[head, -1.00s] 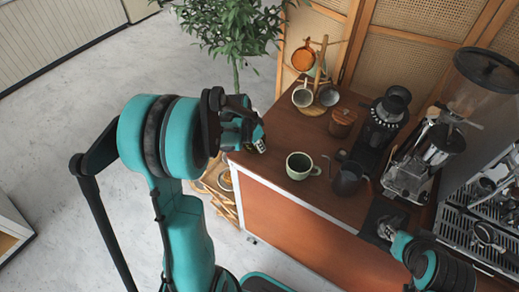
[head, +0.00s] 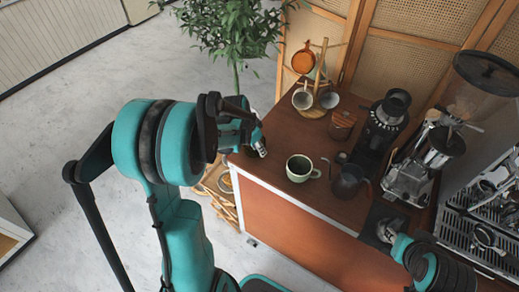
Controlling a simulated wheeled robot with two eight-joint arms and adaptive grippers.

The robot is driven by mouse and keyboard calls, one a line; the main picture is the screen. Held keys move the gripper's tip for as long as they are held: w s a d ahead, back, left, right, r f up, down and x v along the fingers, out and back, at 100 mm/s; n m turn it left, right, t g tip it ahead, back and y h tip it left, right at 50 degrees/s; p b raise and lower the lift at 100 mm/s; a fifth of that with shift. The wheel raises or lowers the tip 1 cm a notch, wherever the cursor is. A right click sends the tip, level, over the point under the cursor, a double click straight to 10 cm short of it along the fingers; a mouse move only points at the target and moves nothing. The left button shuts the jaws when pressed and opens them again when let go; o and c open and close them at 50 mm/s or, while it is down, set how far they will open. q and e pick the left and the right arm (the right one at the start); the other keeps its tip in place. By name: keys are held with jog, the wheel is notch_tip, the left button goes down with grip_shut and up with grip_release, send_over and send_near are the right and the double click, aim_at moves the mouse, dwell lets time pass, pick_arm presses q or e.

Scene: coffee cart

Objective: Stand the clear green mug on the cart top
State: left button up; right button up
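A pale green mug with a darker green inside (head: 299,170) stands upright on the brown cart top (head: 300,135), near its front left edge, its handle to the right. I cannot tell whether it is clear. A wooden mug tree (head: 323,58) at the back holds an orange mug (head: 302,62), a partly hidden greenish mug and two pale mugs (head: 302,99). My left gripper (head: 262,151) is over the cart's left corner, left of the standing mug and apart from it; its finger gap does not show clearly. My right gripper (head: 385,231) is low at the cart's front right, its fingers unclear.
A dark kettle (head: 346,182) stands close to the right of the green mug. A wooden-looking jar (head: 342,125), a black grinder (head: 384,120) and a coffee machine (head: 480,200) fill the right. A plant (head: 235,30) stands behind the left corner. Some cart top left of the mug is bare.

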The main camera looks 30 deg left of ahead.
pick_arm(q)
jog(key=p+v, duration=0.2)
jog(key=v, duration=0.8)
jog(key=s+d+r+n+t+y, duration=0.1)
jog(key=s+d+r+n+t, duration=0.3)
jog(key=s+d, duration=0.9)
jog(key=shift+s+d+r+n+y, duration=0.3)
jog(key=shift+s+d+r, duration=0.1)
jog(key=shift+r, duration=0.15)
notch_tip(320, 180, down, 8)
jog(key=b, duration=0.8)
jog(key=shift+f, duration=0.15)
